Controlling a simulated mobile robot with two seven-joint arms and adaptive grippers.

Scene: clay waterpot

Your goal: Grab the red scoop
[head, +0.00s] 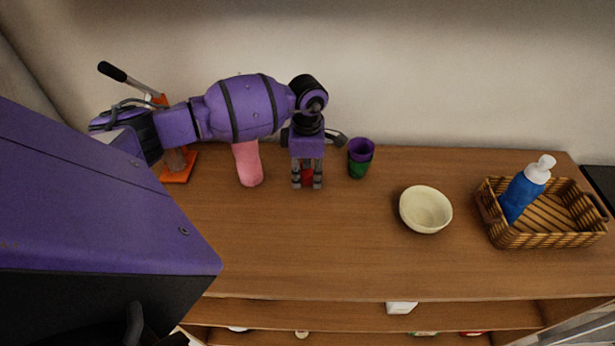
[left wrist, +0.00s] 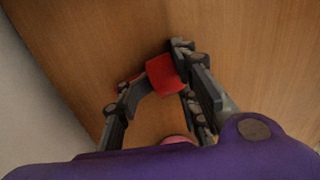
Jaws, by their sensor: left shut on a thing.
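The red scoop (head: 307,177) is at the back of the wooden top, mostly hidden in the head view by my left gripper (head: 307,184). The gripper points down, with its fingers on either side of the red. In the left wrist view, a red block-like part of the scoop (left wrist: 163,72) shows between the fingertips, and another red part lies by the left finger. The left gripper (left wrist: 153,90) is shut on the scoop. I cannot tell whether the scoop is touching the wood. My right gripper is not in view.
A pink object (head: 248,164) stands left of the gripper, and a purple and green cup (head: 360,160) stands close on its right. A cream bowl (head: 425,209) and a wicker basket (head: 546,239) with a blue bottle (head: 521,194) are farther right. The front middle is clear.

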